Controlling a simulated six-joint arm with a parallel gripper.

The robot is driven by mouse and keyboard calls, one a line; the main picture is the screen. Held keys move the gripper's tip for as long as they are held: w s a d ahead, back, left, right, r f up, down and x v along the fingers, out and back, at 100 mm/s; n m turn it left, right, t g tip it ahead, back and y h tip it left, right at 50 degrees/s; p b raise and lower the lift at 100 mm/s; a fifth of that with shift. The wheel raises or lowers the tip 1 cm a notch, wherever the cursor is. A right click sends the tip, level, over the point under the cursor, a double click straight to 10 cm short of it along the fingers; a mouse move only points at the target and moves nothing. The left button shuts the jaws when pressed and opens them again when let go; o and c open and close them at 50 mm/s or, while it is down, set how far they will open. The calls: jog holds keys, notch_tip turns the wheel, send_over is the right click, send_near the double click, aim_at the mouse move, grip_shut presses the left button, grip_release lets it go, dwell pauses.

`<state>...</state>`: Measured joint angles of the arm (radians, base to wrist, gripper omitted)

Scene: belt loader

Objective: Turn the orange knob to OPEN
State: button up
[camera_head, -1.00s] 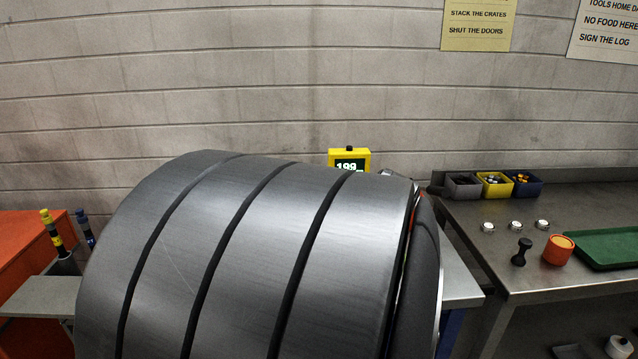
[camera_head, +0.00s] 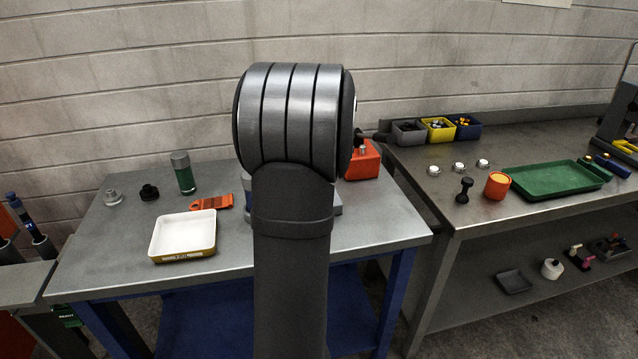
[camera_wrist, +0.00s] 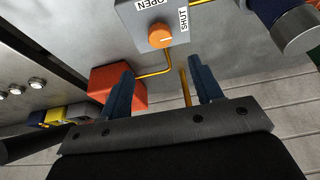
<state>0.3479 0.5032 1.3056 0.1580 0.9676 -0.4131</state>
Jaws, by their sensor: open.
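In the wrist view, the orange knob (camera_wrist: 160,36) sits on a light grey box (camera_wrist: 142,17). The word OPEN is on the box's top edge in the picture, and SHUT is to the right of the knob. A pale mark on the knob seems to point right, towards SHUT. My gripper (camera_wrist: 160,70) is open and empty, its two blue fingers apart, with the knob beyond the gap between their tips and not held. In the head view, my arm hides the knob and my gripper.
Thin yellow pipes (camera_wrist: 184,88) run by the knob and between my fingers. A red block (camera_head: 363,161) stands close by; it also shows beside the left finger (camera_wrist: 113,84). A white tray (camera_head: 155,236) and a green bottle (camera_head: 183,172) stand left on the bench.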

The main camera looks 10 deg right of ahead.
jog(key=x, duration=1)
jog(key=shift+w+f, duration=0.2)
jog(key=shift+f, duration=0.1)
jog(key=c, duration=1)
